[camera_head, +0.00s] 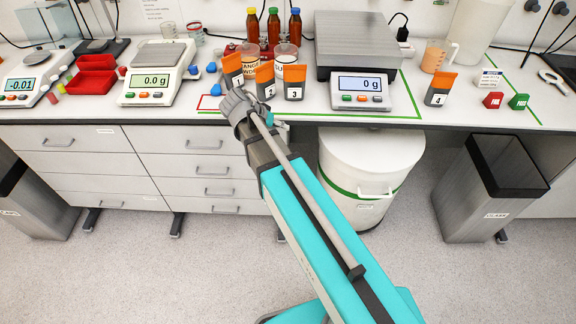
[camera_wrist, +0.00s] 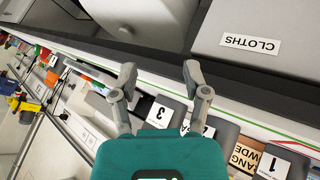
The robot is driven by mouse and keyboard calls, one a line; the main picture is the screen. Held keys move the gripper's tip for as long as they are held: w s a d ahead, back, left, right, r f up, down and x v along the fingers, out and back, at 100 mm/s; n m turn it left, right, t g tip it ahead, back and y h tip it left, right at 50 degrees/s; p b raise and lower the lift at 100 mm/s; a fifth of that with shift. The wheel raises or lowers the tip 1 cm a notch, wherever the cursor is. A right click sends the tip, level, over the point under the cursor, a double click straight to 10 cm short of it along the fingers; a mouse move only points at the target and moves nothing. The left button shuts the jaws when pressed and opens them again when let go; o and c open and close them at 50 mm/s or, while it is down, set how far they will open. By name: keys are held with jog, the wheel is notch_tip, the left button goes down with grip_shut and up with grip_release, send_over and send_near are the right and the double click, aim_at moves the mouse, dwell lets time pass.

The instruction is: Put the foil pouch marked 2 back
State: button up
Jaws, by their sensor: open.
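The pouch that seems to be marked 2 (camera_head: 264,83) stands upright on the counter, dark with an orange top; its number is small and hard to read. My gripper (camera_head: 238,100) is at the counter's front edge, just in front of these pouches. In the wrist view my gripper (camera_wrist: 160,73) has its fingers apart with nothing between them. Labels 3 and 1 show there; I cannot make out a 2.
Jars and several bottles (camera_head: 273,28) stand behind the pouches. A balance (camera_head: 160,72) is at left, a large scale (camera_head: 362,85) at right. Pouch 4 (camera_head: 438,89) stands farther right. A red-outlined patch (camera_head: 209,102) on the counter is mostly bare. A white drum (camera_head: 368,160) is below.

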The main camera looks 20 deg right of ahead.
jog(key=s+f+n+g+y, duration=0.1)
jog(key=s+f+n+y, duration=0.1)
jog(key=s, duration=0.4)
jog(key=s+f+n+g+y, duration=0.1)
jog(key=s+f+n+y, duration=0.1)
jog(key=s+n+y, duration=0.2)
jog(key=shift+s+f+n+y, duration=0.3)
jog(key=shift+s+y, duration=0.7)
jog(key=shift+s, duration=0.25)
jog(key=shift+a, duration=0.1)
